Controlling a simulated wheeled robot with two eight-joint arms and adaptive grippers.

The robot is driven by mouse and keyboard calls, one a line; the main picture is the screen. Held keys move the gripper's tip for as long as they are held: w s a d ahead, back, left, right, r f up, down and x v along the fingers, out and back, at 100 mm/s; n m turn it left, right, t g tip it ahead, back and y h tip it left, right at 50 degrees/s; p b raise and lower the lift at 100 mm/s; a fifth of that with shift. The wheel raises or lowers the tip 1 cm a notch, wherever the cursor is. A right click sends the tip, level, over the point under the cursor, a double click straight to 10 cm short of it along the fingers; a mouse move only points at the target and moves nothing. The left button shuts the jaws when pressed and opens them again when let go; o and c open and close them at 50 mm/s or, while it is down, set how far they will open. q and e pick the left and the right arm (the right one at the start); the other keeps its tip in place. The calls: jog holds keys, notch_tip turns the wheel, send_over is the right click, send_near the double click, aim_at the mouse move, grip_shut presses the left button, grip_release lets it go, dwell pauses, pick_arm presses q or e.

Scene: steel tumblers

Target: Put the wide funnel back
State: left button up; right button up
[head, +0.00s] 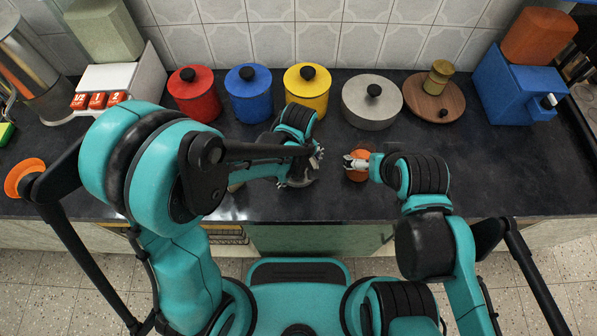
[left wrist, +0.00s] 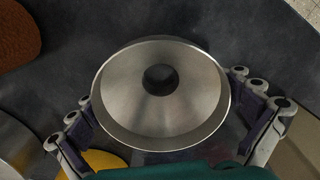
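The steel funnel (left wrist: 125,95) fills the middle of the left wrist view. Its round mouth faces the camera and a dark hole shows at its centre. The fingers of my left gripper (head: 313,158) stand on either side of the rim. Their tips are hidden behind the funnel, so I cannot tell whether they grip it.
Red (head: 194,98), blue (head: 250,98), yellow (head: 308,96) and grey (head: 366,108) lidded pots line the back. A wooden board (head: 449,106) bears a small brass-coloured pot. A blue box (head: 510,90) stands at right. An orange disc-like object (head: 22,172) is far left. The counter's right front is clear.

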pick_arm(q)
notch_tip(320, 180, up, 12)
jog(key=p, duration=0.5)
jog(key=s+a+r+m+t, duration=0.2)
jog(key=a+r+m+t, duration=0.1)
jog(key=a, duration=0.6)
jog(key=s+a+r+m+t, duration=0.3)
jog(key=a+r, duration=0.3)
jog(key=a, duration=0.3)
jog(key=shift+r+m+t, duration=0.15)
jog(key=shift+m+t, duration=0.45)
jog(key=shift+m, duration=0.2)
jog(key=shift+f, duration=0.2)
